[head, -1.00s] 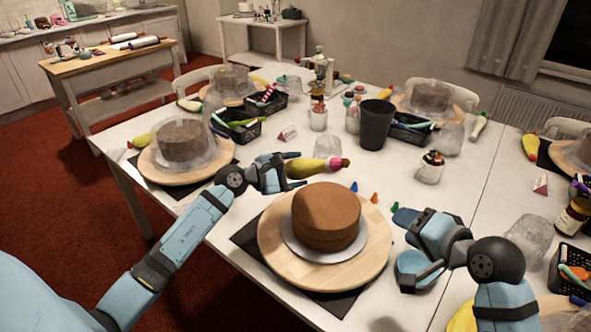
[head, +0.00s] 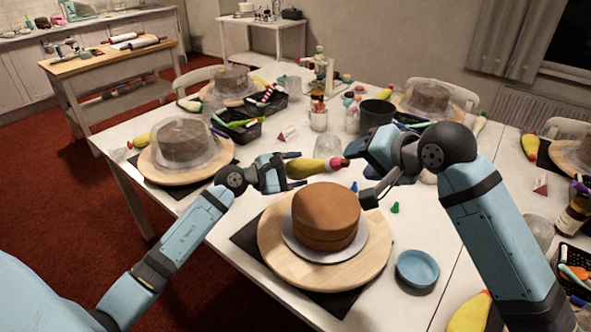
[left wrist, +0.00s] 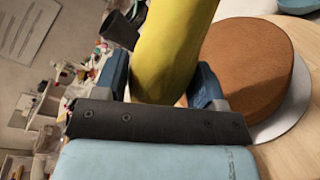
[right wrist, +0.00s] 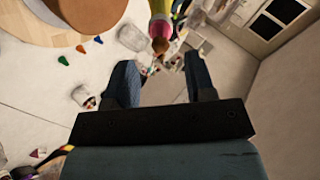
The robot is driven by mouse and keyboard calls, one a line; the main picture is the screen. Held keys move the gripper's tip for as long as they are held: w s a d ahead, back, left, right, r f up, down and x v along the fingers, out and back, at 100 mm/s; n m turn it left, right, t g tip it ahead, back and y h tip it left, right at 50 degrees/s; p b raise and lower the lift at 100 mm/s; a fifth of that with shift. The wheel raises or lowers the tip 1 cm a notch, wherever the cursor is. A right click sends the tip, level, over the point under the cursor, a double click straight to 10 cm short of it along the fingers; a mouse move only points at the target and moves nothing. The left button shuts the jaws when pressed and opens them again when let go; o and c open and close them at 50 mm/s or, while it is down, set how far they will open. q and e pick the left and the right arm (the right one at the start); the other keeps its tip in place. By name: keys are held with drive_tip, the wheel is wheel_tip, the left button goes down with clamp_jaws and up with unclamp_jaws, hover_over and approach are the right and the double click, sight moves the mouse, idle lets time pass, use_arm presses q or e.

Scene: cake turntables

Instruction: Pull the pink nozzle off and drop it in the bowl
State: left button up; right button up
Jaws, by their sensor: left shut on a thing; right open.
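A yellow piping bag (head: 308,168) lies sideways in my left gripper (head: 285,174), which is shut on it above the table, left of the cake. The bag fills the space between the fingers in the left wrist view (left wrist: 168,55). The pink nozzle (head: 337,163) is on the bag's right end; it also shows in the right wrist view (right wrist: 160,8), with a brownish tip. My right gripper (head: 364,178) is open and empty, just right of the nozzle and apart from it. The blue bowl (head: 417,268) stands on the table right of the cake board and looks empty.
A brown cake (head: 326,215) stands on a round wooden board (head: 285,262) below the grippers. Small blue (head: 354,186) and green (head: 395,207) cones lie behind it. A black cup (head: 376,113) and glass jars stand further back. Bare table surrounds the bowl.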

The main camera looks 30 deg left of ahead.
sight(347, 163)
drive_tip(key=shift+x, duration=2.85)
drive_tip(key=c, duration=0.9)
use_arm(q)
drive_tip(key=shift+o, duration=0.4)
use_arm(e)
drive_tip(key=shift+s+d+r, duration=0.1)
drive_tip(key=shift+d+r, duration=0.05)
drive_tip(key=shift+v, duration=2.4)
